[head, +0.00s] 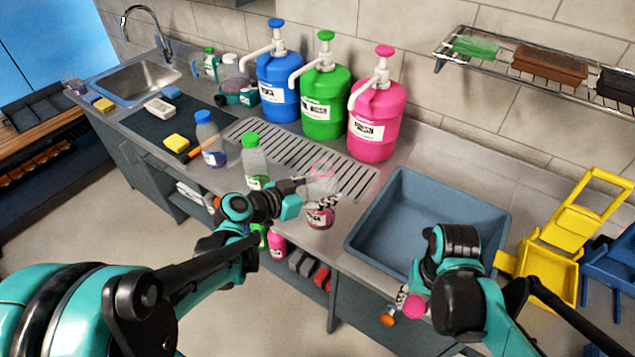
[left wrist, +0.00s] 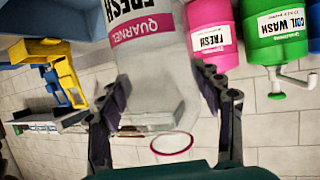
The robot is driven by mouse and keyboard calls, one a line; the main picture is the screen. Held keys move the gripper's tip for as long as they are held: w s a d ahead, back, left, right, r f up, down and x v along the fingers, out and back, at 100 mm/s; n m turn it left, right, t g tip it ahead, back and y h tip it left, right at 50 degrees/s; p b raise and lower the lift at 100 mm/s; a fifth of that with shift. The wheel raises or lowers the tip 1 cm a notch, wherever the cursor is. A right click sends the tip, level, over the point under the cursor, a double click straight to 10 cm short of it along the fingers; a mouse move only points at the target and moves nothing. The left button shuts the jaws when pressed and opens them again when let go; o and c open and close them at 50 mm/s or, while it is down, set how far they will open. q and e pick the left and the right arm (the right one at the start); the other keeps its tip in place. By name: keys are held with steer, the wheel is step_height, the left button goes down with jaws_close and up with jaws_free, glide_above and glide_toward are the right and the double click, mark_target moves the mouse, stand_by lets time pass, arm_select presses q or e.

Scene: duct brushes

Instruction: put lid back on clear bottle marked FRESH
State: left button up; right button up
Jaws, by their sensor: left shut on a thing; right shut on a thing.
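The clear bottle marked FRESH (head: 320,216) stands upright at the counter's front edge, with an open, pink-ringed neck. In the left wrist view the bottle (left wrist: 148,72) shows its pink and white label and bare mouth. My left gripper (head: 312,192) is shut around the bottle's upper body; both fingers show in the wrist view (left wrist: 163,88). My right gripper (head: 406,295) is shut on a pink lid (head: 415,307), low in front of the blue-grey basin, right of and apart from the bottle. Its fingertips are partly hidden by the wrist.
A green-capped bottle (head: 254,160) and a blue-capped bottle (head: 209,140) stand left of the held bottle. Blue (head: 279,90), green (head: 326,103) and pink (head: 377,118) pump jugs stand behind. The blue-grey basin (head: 440,188) lies to the right. A wire shelf (head: 485,57) hangs above.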

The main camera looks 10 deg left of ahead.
mark_target(319, 195)
arm_select(q)
steer(key=shift+s+d+r+p, duration=0.25)
steer(key=shift+s+d+r, duration=0.15)
steer(key=shift+s, duration=0.15)
steer(key=shift+s+d+r+p, duration=0.2)
steer(key=shift+s+d+r, duration=0.1)
steer(key=shift+s+r, duration=0.15)
arm_select(e)
steer(key=shift+r, duration=0.55)
arm_select(q)
steer(key=shift+s, duration=0.1)
steer(key=o, duration=0.7)
steer(key=shift+c, duration=0.2)
steer(key=c, duration=1.1)
steer(key=shift+f, duration=0.1)
